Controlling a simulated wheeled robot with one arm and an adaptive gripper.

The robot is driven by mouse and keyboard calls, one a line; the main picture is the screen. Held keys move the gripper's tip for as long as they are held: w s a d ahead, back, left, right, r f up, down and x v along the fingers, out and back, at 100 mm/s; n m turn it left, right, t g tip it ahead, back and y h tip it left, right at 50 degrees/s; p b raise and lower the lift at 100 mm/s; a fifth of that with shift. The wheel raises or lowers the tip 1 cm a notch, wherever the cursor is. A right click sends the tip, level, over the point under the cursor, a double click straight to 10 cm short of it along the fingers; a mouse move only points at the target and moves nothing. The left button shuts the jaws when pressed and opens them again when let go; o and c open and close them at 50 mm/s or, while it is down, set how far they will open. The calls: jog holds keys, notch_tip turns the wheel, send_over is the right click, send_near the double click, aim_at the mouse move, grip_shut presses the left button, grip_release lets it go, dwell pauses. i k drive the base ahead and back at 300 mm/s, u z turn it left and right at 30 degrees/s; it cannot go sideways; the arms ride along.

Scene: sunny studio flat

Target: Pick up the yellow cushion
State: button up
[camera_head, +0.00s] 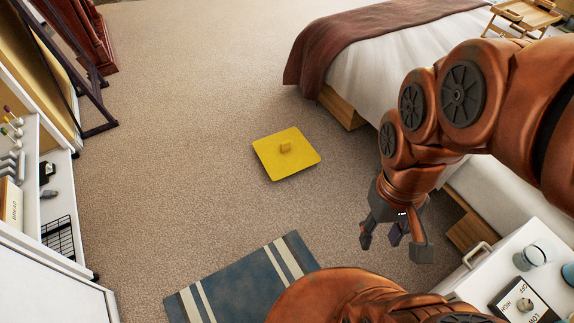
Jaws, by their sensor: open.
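The yellow cushion (270,158) lies flat on the beige carpet near the middle of the head view. My gripper (394,243) hangs open and empty, fingers down, to the right of the cushion and lower in the picture. It is clear of the cushion, and nothing hides the cushion.
A bed with a brown blanket (345,33) stands at the upper right. A white cabinet (487,272) with jars is at the lower right. White shelves (62,190) line the left. A blue striped rug (240,283) lies in front. Carpet around the cushion is free.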

aim_at(282, 153)
jog(key=z, duration=1.2)
jog(key=k, duration=0.1)
jog(key=u, duration=2.6)
jog(key=i, duration=2)
jog(key=z, duration=1.05)
jog(key=i, duration=0.3)
jog(key=z, duration=0.05)
